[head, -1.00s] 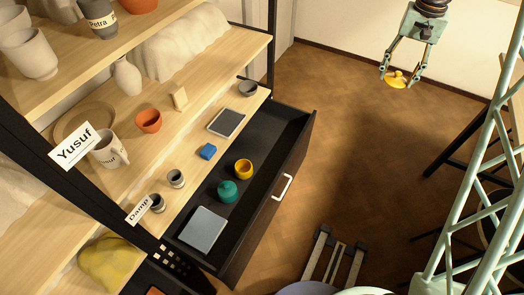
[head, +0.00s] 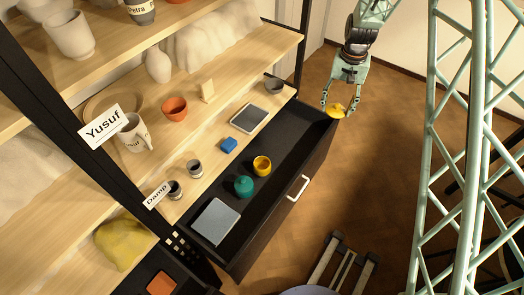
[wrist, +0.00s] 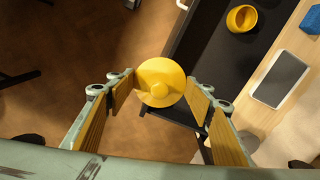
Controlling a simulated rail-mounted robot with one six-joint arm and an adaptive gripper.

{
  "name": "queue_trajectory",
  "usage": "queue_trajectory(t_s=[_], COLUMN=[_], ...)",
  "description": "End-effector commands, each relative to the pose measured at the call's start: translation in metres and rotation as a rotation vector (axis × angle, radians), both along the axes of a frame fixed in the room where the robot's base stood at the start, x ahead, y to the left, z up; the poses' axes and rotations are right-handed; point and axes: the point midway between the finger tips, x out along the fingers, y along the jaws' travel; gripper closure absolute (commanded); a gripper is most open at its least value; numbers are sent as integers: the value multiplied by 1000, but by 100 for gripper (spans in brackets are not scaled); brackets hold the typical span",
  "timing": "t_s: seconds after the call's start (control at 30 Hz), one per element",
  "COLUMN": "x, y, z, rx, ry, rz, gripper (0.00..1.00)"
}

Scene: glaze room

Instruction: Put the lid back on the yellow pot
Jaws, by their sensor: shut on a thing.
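The yellow pot (head: 262,166) stands open at its top inside the pulled-out dark drawer (head: 299,137); it also shows in the wrist view (wrist: 241,18). My gripper (head: 338,112) is shut on the yellow lid (head: 336,110), a round disc with a small knob. In the wrist view the lid (wrist: 160,82) sits between the finger pads, its knob facing the camera. The gripper holds the lid in the air near the drawer's far right corner, apart from the pot.
A teal lidded pot (head: 243,186) stands beside the yellow pot in the drawer, with a grey slab (head: 215,221) nearer the front. On the shelf edge are a blue block (head: 229,145), a dark-faced tablet (head: 249,118) and small cups. The drawer's far part is clear.

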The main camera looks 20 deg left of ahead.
Motion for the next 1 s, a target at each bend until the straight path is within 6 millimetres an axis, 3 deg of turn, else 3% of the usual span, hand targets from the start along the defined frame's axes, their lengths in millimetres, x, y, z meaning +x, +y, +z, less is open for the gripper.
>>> queue_trajectory(t_s=[0.1,0.5,1.0], x=[-12,-59,-137], y=[34,136,242], z=[-22,-90,-166], rx=[-1,-1,0], ry=[3,4,3], rz=[35,138,261], gripper=[62,62,62])
